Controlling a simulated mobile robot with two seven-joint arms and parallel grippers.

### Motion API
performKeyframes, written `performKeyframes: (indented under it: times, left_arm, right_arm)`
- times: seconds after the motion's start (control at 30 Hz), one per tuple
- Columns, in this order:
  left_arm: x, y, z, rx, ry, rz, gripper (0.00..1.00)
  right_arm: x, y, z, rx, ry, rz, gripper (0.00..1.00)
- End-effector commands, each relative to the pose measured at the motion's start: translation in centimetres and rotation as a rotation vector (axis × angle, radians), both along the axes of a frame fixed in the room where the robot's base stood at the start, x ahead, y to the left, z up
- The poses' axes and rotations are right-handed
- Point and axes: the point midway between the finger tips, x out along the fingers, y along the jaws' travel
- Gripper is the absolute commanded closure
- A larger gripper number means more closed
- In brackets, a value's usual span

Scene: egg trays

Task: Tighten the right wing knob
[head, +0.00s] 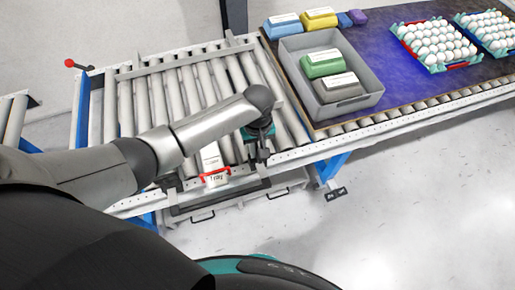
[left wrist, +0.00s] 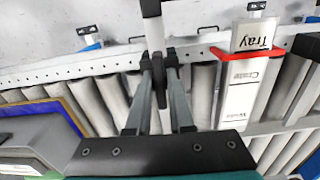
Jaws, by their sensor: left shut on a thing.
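My left gripper (head: 258,158) points down at the front rail of the roller conveyor. In the left wrist view its two fingers (left wrist: 159,62) are closed around a dark upright part, which seems to be the right wing knob (left wrist: 158,88). The fingers cover most of the knob, so its turn angle cannot be told. Another dark fitting, seemingly the left wing knob (head: 170,184), sits farther left on the front rail. It also shows at the right edge of the left wrist view (left wrist: 306,46). My right gripper is not in view.
A white labelled board with a red holder (head: 215,179) stands close left of the gripper. Conveyor rollers (head: 158,98) lie behind. On the dark table at right are a grey crate (head: 368,78), coloured packs (head: 283,25) and egg trays (head: 437,68). Floor at front right is clear.

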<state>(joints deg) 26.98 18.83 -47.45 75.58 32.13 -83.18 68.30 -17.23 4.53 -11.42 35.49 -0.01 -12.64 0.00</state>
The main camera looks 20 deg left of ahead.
Motion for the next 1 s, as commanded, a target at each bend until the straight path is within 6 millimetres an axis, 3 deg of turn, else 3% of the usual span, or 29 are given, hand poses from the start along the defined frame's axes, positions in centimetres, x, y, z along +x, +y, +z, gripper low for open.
performKeyframes:
  times: [0.47, 1.0]
  left_arm:
    - [-0.1, 0.0, 0.2, 0.0, 0.004, -0.093, 1.0]
    - [-0.1, 0.0, 0.2, 0.001, 0.005, -0.563, 1.0]
  right_arm:
    - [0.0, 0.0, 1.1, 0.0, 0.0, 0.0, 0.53]
    - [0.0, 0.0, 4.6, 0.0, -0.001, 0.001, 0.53]
